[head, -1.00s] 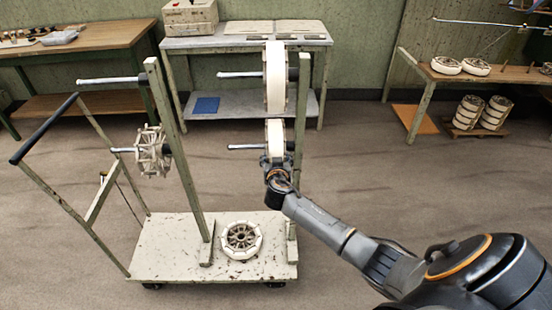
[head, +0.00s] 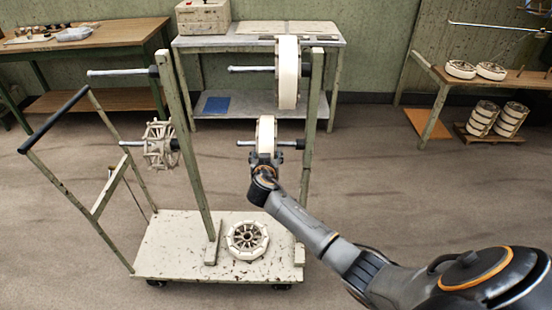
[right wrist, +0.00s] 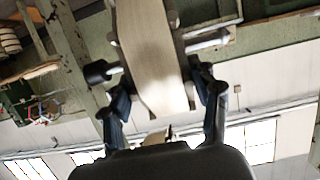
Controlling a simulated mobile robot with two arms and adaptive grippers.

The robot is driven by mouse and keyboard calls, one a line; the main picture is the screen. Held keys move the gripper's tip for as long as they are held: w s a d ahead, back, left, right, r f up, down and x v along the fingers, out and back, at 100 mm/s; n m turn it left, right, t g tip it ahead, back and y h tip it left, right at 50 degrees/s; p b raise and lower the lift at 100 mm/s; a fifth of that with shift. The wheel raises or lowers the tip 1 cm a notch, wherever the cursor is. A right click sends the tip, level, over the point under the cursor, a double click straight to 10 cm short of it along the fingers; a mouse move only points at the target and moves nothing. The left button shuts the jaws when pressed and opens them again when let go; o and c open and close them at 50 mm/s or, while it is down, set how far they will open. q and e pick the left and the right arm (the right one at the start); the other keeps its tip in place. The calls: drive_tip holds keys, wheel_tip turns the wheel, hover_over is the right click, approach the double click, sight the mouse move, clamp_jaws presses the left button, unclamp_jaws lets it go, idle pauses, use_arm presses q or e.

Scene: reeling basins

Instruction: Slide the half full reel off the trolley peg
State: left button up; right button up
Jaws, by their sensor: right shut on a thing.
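The half full reel (head: 265,133), a narrow cream-wound one, is on the lower right trolley peg (head: 248,143). The peg's bare tip sticks out to its left, and a stretch of peg shows between the reel and the post (head: 312,130) on its right. My right gripper (head: 264,160) is shut on the reel's lower rim from below. In the right wrist view the reel (right wrist: 150,55) stands between the two fingers (right wrist: 165,98). My left gripper is not in view.
A fuller reel (head: 288,75) hangs on the peg above. A nearly bare reel (head: 159,146) is on the lower left peg. Another reel (head: 247,240) lies on the trolley deck (head: 180,255). A grey table (head: 260,42) stands behind.

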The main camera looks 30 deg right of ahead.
use_arm(q)
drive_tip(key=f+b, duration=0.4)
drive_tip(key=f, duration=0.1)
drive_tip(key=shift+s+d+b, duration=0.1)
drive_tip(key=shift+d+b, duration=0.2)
drive_tip(key=shift+b, duration=0.05)
use_arm(e)
drive_tip(key=w+a, duration=0.4)
drive_tip(key=a, duration=0.2)
drive_tip(key=shift+a, duration=0.35)
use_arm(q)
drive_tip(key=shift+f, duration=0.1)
use_arm(e)
drive_tip(key=shift+w, duration=0.1)
use_arm(q)
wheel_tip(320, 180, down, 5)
drive_tip(key=b, duration=0.5)
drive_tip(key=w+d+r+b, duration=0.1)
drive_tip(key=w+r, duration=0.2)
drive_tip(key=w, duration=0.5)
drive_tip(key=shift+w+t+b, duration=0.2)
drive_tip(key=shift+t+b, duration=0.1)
drive_tip(key=shift+b, duration=0.1)
use_arm(e)
drive_tip(key=w+a, duration=0.4)
drive_tip(key=a, duration=0.2)
drive_tip(key=shift+a, duration=0.35)
